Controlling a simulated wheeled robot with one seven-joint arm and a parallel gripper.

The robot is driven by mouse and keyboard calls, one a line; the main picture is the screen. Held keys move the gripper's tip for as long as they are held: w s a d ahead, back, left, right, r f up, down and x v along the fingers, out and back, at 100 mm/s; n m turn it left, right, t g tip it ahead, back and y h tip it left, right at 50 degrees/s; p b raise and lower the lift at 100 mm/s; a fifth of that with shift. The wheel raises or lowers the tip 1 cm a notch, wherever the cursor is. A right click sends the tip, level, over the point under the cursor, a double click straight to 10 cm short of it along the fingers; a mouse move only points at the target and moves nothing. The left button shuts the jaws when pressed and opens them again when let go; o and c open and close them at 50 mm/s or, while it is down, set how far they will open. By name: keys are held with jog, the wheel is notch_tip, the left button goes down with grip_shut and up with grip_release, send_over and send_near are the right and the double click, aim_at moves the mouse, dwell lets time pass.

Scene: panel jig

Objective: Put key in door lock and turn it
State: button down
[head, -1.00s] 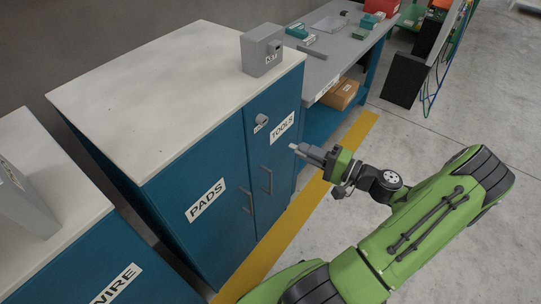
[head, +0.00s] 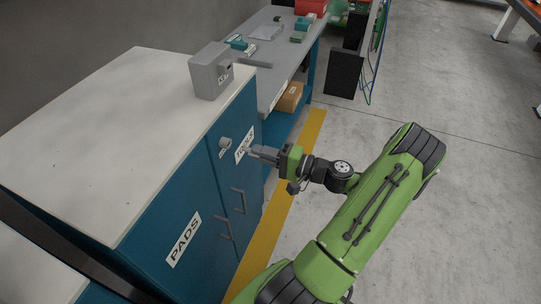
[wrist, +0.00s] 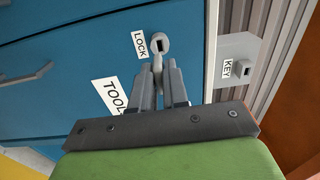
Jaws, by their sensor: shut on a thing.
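The door lock (head: 224,141) is a small grey round knob on the blue cabinet door; in the wrist view its dark slot (wrist: 160,44) shows beside a LOCK label. My gripper (head: 256,151) is in front of the door, to the right of the lock in the head view, over the TOOLS label. It is shut on a small pale grey key (wrist: 158,71), which is mostly hidden between the fingers (wrist: 161,84). The key's tip points toward the lock. In the head view a gap shows between fingertips and lock; the wrist view does not show contact clearly.
A grey box with a KEY label (head: 210,72) stands on the white cabinet top (head: 100,130). Door handles (head: 239,200) stick out below the lock. A grey workbench (head: 290,55) with small items is behind. The floor right of the yellow stripe (head: 285,190) is clear.

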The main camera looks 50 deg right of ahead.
jog(key=shift+x, duration=1.4)
jog(key=shift+x, duration=1.6)
dwell(0.3)
jog(key=c, duration=1.1)
grip_release()
jog(key=shift+o, duration=0.2)
jog(key=p+v, duration=0.2)
jog(key=v, duration=1.3)
jog(key=shift+s, duration=0.3)
